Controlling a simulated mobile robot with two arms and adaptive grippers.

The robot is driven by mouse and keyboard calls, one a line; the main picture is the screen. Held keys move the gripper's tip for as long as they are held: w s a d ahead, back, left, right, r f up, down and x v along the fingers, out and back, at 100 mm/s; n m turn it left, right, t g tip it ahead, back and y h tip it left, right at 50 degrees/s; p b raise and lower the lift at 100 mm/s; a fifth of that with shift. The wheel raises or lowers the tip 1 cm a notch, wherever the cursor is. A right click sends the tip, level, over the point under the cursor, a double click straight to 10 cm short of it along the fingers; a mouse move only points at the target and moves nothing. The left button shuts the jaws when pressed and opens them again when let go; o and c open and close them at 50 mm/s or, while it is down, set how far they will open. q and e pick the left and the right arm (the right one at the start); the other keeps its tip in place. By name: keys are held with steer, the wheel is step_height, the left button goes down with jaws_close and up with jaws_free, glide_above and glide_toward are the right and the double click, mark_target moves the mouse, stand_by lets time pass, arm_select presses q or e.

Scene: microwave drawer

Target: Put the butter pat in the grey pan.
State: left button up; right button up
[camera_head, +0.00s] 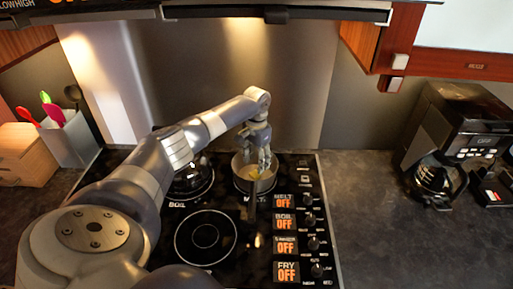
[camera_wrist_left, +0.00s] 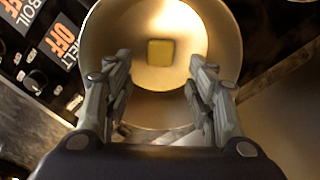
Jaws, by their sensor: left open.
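The grey pan (camera_head: 241,180) stands on the back right burner of the stove, the one marked MELT, with its handle toward the front. It also shows in the left wrist view (camera_wrist_left: 97,35). The yellow butter pat (camera_wrist_left: 160,51) lies inside the pan, on its bottom. My left gripper (camera_wrist_left: 161,72) is open and points down over the pan, with the butter pat between and beyond its fingertips, apart from both fingers. In the head view my left gripper (camera_head: 262,160) partly hides the pan. My right gripper is not in view.
The black stovetop (camera_head: 250,247) has knobs and orange OFF labels along its right side. A coffee maker (camera_head: 452,135) stands on the right counter. A utensil holder (camera_head: 68,140) and a wooden block (camera_head: 28,155) stand at left. A hood overhangs the back.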

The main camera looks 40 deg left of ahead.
mark_target(256, 172)
arm_select(q)
step_height(256, 172, up, 7)
steer(key=p, duration=0.4)
stand_by(0.6)
